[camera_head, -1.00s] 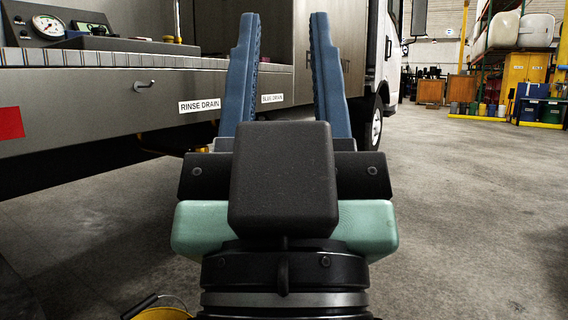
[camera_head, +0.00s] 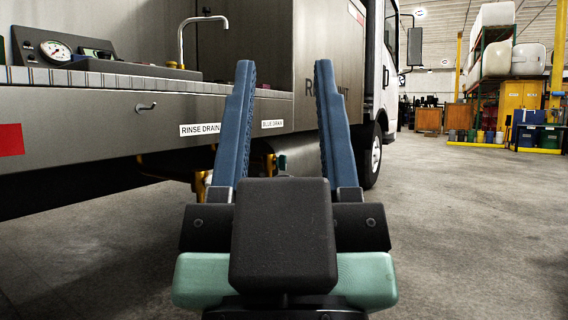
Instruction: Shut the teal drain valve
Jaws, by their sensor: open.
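A small teal piece (camera_head: 282,161), apparently the drain valve's handle, shows beneath the truck's side below the BLUE DRAIN label (camera_head: 272,124). It appears between the fingers, just above my gripper's dark body, which hides what lies below it. I cannot tell the handle's full shape or how it is turned. My gripper (camera_head: 284,68) is open and empty, its two blue fingers pointing away along the truck. It looks nearer to me than the teal piece and apart from it.
The truck's steel side with a counter (camera_head: 110,78) runs along the left, with a hook (camera_head: 146,107) and a RINSE DRAIN label (camera_head: 200,129). Brass pipework (camera_head: 201,184) hangs below. A front wheel (camera_head: 372,155) stands ahead. The concrete floor (camera_head: 470,220) on the right is clear.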

